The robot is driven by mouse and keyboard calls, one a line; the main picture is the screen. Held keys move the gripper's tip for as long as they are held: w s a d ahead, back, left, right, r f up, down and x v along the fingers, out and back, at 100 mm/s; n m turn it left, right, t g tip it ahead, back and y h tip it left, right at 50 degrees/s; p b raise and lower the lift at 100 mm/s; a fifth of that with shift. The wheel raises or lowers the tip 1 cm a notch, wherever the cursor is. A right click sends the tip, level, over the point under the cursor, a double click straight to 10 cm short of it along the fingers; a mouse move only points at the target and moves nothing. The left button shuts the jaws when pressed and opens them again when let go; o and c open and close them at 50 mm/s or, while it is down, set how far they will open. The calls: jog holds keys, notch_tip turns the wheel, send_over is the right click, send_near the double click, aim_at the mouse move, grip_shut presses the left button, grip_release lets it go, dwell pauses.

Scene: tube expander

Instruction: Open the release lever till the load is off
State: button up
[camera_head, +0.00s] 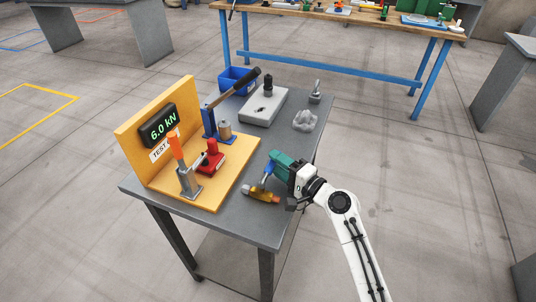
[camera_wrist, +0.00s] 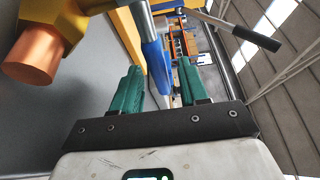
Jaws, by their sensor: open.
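A gold-coloured fitting (camera_head: 261,195) with copper ends lies at the near right edge of the grey table; in the wrist view its copper end (camera_wrist: 32,55) is at upper left. A blue-handled lever (camera_head: 267,174) rises from beside it; the blue handle (camera_wrist: 152,50) also shows in the wrist view. My gripper (camera_head: 277,163) has teal fingers and is open, with the blue handle appearing between the fingertips (camera_wrist: 158,78); contact cannot be told. A dark display (camera_head: 158,126) reads 6.0 kN. An orange-handled clamp (camera_head: 177,148) stands upright. Which lever is the release lever is not marked.
A red block (camera_head: 210,158) sits on the yellow board (camera_head: 215,192).

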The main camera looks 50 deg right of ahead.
jog(key=shift+w, duration=1.85)
jog(key=shift+c, duration=0.2)
jog(key=shift+d, duration=0.1)
grip_shut()
jog(key=shift+f, duration=0.1)
